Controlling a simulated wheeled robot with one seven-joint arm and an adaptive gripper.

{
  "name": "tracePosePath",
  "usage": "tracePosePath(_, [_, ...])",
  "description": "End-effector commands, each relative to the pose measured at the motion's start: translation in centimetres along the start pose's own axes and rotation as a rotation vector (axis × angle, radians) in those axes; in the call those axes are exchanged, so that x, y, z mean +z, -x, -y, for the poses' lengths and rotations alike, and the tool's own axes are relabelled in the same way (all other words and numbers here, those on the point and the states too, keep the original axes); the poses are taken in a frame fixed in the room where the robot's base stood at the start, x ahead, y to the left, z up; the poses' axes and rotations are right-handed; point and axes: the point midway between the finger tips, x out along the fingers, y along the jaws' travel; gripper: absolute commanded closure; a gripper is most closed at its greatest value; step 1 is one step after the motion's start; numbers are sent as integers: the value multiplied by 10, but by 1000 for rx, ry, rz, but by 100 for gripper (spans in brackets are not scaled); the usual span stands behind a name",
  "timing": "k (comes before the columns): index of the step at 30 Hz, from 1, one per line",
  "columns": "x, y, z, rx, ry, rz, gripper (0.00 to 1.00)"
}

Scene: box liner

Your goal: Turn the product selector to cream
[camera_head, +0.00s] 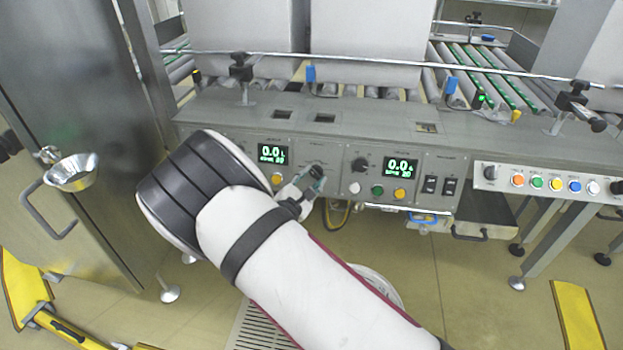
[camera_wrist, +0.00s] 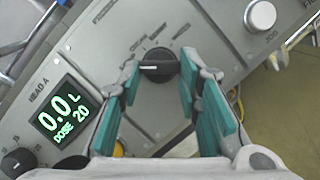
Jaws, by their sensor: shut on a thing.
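The product selector is a round black knob (camera_wrist: 158,66) with a pale pointer line, on the grey panel between the two displays. In the wrist view its line lies nearly level across the picture. Small printed labels fan around its upper side, too small to read surely. My gripper (camera_wrist: 160,75) has its teal-padded fingers on either side of the knob, shut on it. In the head view my gripper (camera_head: 308,180) is at the panel front, below and right of the left display, and largely covers the knob.
The left display (camera_wrist: 58,112) reads 0.0 L, dose 20; the right display (camera_head: 400,167) reads 0.0. Another black knob (camera_head: 360,165), coloured buttons (camera_head: 377,190) and black switches (camera_head: 429,184) sit to the right. A metal rail (camera_head: 400,64) runs above. A steel cabinet (camera_head: 80,110) stands left.

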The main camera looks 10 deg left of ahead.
Motion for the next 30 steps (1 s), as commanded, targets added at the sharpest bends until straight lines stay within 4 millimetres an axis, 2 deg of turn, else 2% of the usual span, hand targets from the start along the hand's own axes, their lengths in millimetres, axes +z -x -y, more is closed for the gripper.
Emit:
tracePosePath(18, [0, 0, -6, -197, -531, -2, 96])
tracePosePath(30, [1, 0, -7, -269, -723, -3, 96])
